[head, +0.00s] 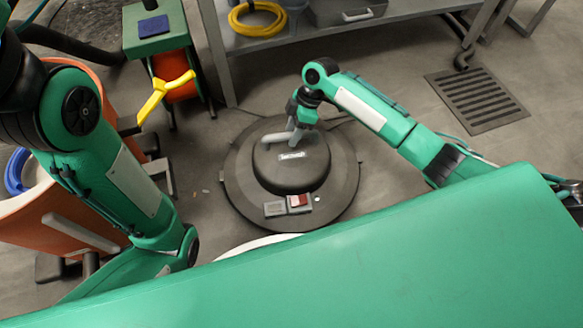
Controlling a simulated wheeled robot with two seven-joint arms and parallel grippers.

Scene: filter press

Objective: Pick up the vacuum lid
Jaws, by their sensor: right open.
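The vacuum lid appears to be the dark round domed piece (270,165) with a small white label, in the middle of the head view. It sits on a wider dark round base (238,190) on the floor. My right gripper (294,138) is over the far part of the lid, pointing down, with its pale grey fingers open. I cannot tell whether the fingers touch the lid or straddle a grip on it. My left arm reaches up the left side, and its gripper is out of view.
A small grey box with a red switch (299,202) sits at the base's near edge. A metal bench (340,35) with a coiled yellow hose (257,18) stands behind. An orange container (60,215) and a yellow handle (165,97) are on the left. A floor grate (476,98) lies right.

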